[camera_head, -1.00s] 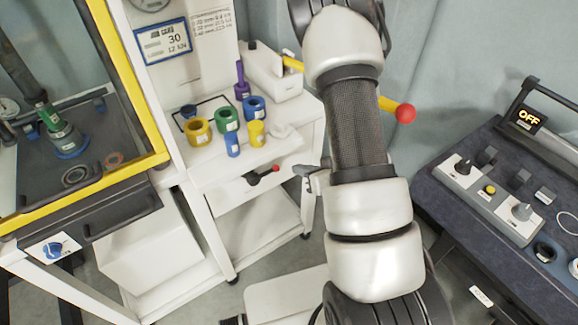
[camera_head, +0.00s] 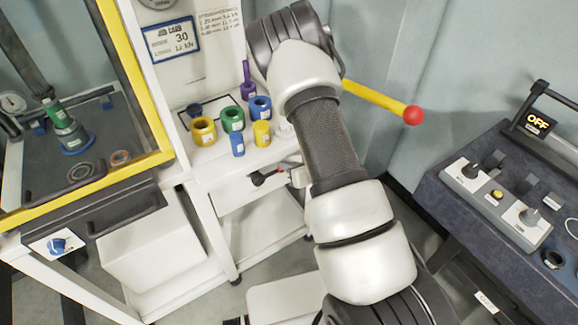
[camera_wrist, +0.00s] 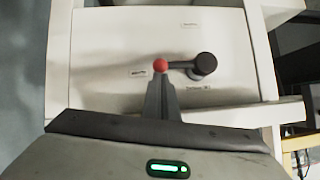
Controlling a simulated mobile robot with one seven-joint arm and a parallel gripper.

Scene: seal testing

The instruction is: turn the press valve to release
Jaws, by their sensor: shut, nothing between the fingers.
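The press valve is a black hub (camera_wrist: 204,65) with a short black lever ending in a red ball (camera_wrist: 160,65), on a white panel with small labels. In the wrist view the lever points left, roughly level, toward one label. In the head view the valve (camera_head: 258,179) sits on the white stand's front below the shelf. My gripper (camera_wrist: 161,82) is shut and empty. In the wrist view its fingertips are right by the red ball; whether they touch it I cannot tell. In the head view my arm largely hides the gripper.
Above the valve, the shelf (camera_head: 205,165) holds several coloured rings and cylinders. A yellow lever with a red ball (camera_head: 412,115) sticks out behind my arm.

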